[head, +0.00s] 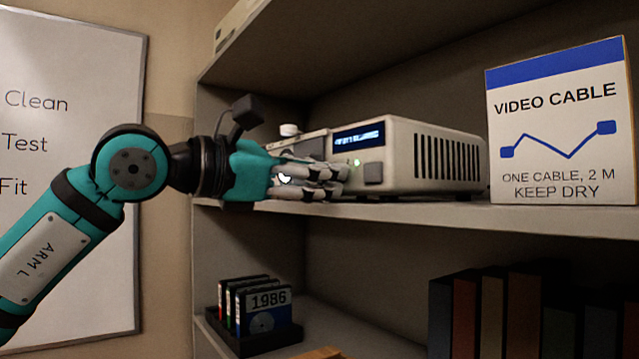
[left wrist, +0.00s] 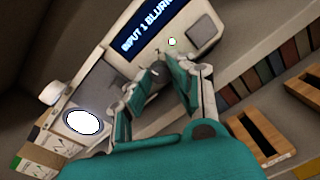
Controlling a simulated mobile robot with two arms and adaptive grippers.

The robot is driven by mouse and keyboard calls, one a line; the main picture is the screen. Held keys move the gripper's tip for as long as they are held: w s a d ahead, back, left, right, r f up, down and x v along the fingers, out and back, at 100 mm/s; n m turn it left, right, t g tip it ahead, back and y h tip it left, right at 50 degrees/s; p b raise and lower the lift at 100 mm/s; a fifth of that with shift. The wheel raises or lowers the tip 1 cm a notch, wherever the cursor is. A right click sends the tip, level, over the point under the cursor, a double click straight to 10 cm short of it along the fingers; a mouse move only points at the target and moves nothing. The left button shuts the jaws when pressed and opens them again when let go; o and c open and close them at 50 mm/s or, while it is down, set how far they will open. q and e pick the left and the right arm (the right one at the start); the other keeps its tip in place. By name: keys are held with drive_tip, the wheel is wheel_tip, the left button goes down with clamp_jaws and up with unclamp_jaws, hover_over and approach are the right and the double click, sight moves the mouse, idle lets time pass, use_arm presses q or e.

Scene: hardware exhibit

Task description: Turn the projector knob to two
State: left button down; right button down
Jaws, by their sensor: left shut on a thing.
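The projector (head: 408,145) is a pale box with side vents on the upper shelf. Its lit display (head: 358,135) is partly blurred in the head view; in the left wrist view the display (left wrist: 146,27) reads "INPUT 1" and a word like "BLURRY", cut off. My left gripper (head: 340,180) is at the projector's front, below the display. In the left wrist view its fingers (left wrist: 168,76) are closed in on the front panel, shut on what seems to be the knob. The knob is mostly hidden between them, so its setting cannot be read. My right gripper is not in view.
A green light and square button (head: 374,173) sit beside the fingers. A bright white oval (left wrist: 84,122) and small white cap (left wrist: 53,93) are left of them. A video cable box (head: 560,125) stands right. Disks (head: 265,310) and books (head: 490,310) sit below.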

use_arm(q)
drive_tip(key=m, duration=0.9)
drive_tip(key=shift+m+y, duration=0.3)
idle(0.5)
drive_tip(key=c, duration=1.4)
unclamp_jaws()
drive_tip(key=shift+c, duration=0.2)
drive_tip(key=shift+s, duration=0.1)
drive_tip(key=v, duration=1.2)
